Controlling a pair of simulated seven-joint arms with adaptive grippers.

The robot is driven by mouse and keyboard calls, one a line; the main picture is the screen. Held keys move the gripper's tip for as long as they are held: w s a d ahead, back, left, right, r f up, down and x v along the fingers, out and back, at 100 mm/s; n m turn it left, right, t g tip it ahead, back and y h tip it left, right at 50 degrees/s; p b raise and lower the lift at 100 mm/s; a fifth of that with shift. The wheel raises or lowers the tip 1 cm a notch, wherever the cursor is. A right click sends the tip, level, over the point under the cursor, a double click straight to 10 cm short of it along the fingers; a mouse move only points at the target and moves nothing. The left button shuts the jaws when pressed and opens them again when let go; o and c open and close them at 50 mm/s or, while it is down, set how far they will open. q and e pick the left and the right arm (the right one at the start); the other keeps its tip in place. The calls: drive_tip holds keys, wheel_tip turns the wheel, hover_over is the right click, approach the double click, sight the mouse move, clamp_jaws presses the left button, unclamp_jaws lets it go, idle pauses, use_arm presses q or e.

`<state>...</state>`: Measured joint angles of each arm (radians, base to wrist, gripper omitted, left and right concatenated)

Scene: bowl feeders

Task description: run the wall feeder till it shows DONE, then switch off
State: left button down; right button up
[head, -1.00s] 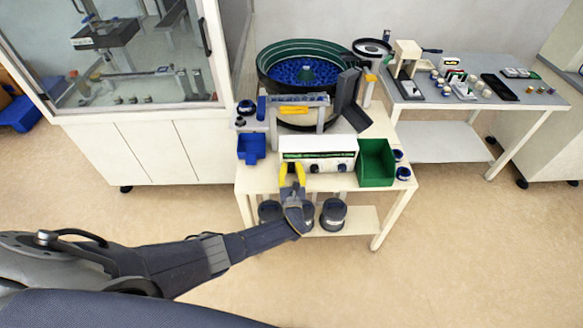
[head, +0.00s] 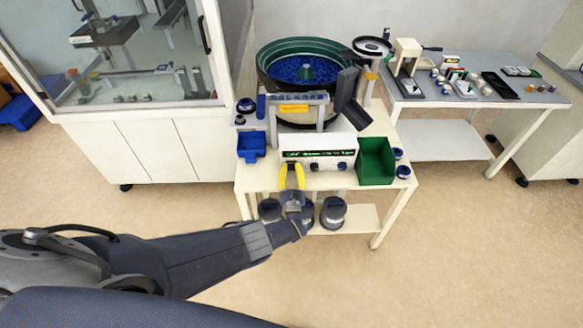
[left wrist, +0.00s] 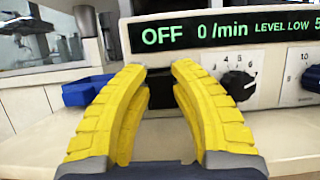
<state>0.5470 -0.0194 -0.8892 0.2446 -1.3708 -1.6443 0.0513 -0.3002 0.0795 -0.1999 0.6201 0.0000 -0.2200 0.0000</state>
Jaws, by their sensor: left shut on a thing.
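The wall feeder's white control box (head: 318,152) stands on the front of the cream table. In the left wrist view its display (left wrist: 225,31) reads OFF, 0 /min and LEVEL LOW, cut off at the right edge. My left gripper (head: 291,168) is at the left part of the box front, its yellow fingers pointing at it. The green-rimmed feeder bowl (head: 265,60) behind holds blue parts. My right gripper is out of view.
A blue bin (head: 251,147) stands left of the box and a green bin (head: 376,162) right of it. A dark chute (head: 348,90) hangs beside the bowl. Several dark round canisters (head: 333,213) stand on the shelf below. The floor in front is clear.

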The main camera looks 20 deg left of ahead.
use_arm(q)
drive_tip(key=shift+a+r, duration=0.15)
drive_tip(key=c, duration=1.1)
unclamp_jaws()
drive_tip(key=shift+s+d, duration=0.15)
drive_tip(key=shift+d, duration=0.05)
drive_tip(key=v, duration=1.2)
drive_tip(key=shift+a, duration=0.1)
